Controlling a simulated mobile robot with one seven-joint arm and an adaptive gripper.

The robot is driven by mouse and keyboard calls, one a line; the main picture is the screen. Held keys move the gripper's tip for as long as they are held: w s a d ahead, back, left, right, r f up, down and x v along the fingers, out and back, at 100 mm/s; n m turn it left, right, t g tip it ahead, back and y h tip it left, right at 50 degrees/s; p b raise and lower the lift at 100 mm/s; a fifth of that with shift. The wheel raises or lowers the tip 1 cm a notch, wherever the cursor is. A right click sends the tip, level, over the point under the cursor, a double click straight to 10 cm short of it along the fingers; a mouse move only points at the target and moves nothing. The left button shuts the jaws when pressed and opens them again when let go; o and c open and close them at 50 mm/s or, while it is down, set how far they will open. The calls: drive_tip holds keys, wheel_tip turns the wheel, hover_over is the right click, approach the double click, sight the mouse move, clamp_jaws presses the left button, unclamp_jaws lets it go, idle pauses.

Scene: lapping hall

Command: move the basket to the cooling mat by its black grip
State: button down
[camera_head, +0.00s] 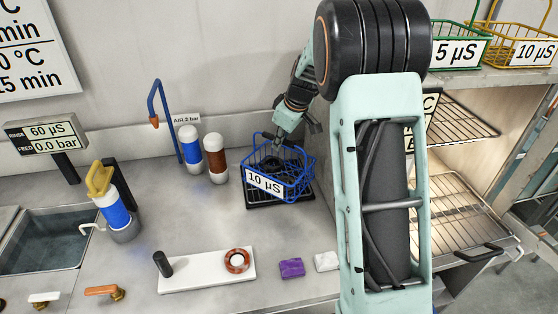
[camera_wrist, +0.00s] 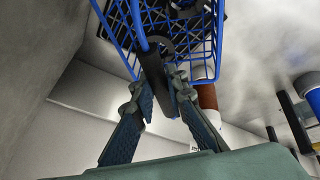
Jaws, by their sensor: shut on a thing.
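The blue wire basket (camera_head: 290,184) with a "10 µS" label is on or just over a black mat (camera_head: 307,194) at the back of the worktop. I cannot tell whether it rests on it. Dark contents show inside. My gripper (camera_head: 277,146) is above the basket's back side, at its raised handle. In the wrist view, my gripper (camera_wrist: 161,84) is shut on the black grip (camera_wrist: 155,75) of the handle, with the fingers on both sides of it. The blue basket also shows beyond the fingers in the wrist view (camera_wrist: 208,45).
A blue-banded bottle (camera_head: 191,149) and a brown-banded bottle (camera_head: 215,160) stand left of the basket. An oven with open racks (camera_head: 450,200) is right of my arm. A white board (camera_head: 205,274), a purple block (camera_head: 291,268) and a white block lie in front. The worktop's middle is clear.

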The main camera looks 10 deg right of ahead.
drive_tip(key=shift+f, duration=2.8)
drive_tip(key=c, duration=1.9)
unclamp_jaws()
drive_tip(key=shift+c, duration=0.2)
drive_tip(key=v, duration=1.2)
drive_tip(key=shift+b, duration=0.35)
